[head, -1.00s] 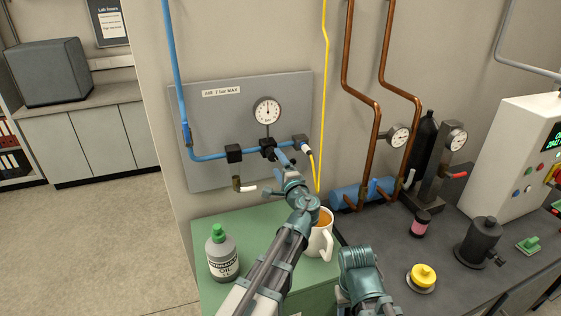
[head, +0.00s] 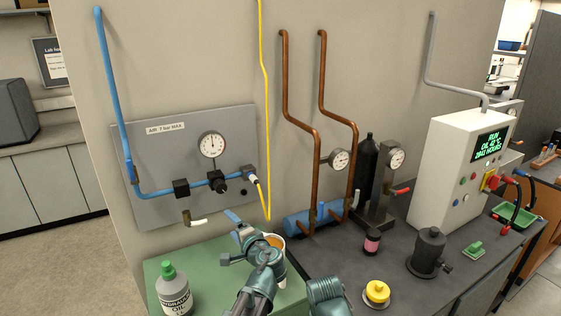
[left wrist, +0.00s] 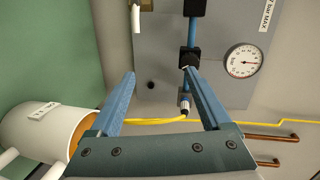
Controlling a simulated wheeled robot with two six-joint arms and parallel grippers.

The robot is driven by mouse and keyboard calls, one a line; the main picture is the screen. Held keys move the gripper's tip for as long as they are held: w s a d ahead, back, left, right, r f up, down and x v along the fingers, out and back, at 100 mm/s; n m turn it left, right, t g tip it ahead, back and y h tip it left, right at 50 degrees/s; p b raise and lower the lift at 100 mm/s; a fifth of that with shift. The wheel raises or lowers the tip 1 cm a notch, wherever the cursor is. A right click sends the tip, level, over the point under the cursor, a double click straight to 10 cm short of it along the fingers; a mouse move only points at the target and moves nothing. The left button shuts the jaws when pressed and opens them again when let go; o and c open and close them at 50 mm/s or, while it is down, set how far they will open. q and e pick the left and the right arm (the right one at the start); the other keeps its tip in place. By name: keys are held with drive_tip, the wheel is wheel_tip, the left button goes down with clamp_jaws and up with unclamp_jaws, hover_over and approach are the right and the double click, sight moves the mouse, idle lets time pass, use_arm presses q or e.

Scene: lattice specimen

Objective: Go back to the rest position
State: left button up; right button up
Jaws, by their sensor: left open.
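My left gripper (head: 240,224) is open and empty in the head view, above the green cabinet top (head: 215,285) and in front of the air panel. In the left wrist view the two blue fingers (left wrist: 159,78) stand apart with nothing between them. The grey air panel (head: 165,150) carries a blue pipe, black fittings and a round gauge (head: 212,144). The gauge also shows in the left wrist view (left wrist: 243,61). A teal part of my right arm shows at the bottom of the head view; its fingers are not visible.
A white mug (left wrist: 40,128) of amber liquid stands close beside the left gripper, partly hidden in the head view. An oil bottle (head: 174,294) stands left of it. A yellow hose (head: 265,120) hangs behind. The dark bench right holds a yellow button (head: 377,291) and a control box (head: 455,175).

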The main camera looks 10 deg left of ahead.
use_arm(q)
drive_tip(key=s+d+f+n+g+h, duration=0.2)
drive_tip(key=s+f+g, duration=0.1)
drive_tip(key=s+f, duration=0.25)
drive_tip(key=s+d+f+n+g+h, duration=0.1)
drive_tip(key=s+d+f+n+g, duration=0.2)
drive_tip(key=f, duration=0.4)
drive_tip(key=s+d+f+g+h, duration=0.3)
drive_tip(key=s+d, duration=0.2)
drive_tip(key=s, duration=0.2)
drive_tip(key=s+d+f+g+h, duration=0.3)
drive_tip(key=s+d, duration=0.3)
drive_tip(key=s, duration=0.2)
drive_tip(key=shift+d+f+b, duration=0.15)
drive_tip(key=shift+f+b, duration=0.05)
drive_tip(key=shift+b, duration=0.15)
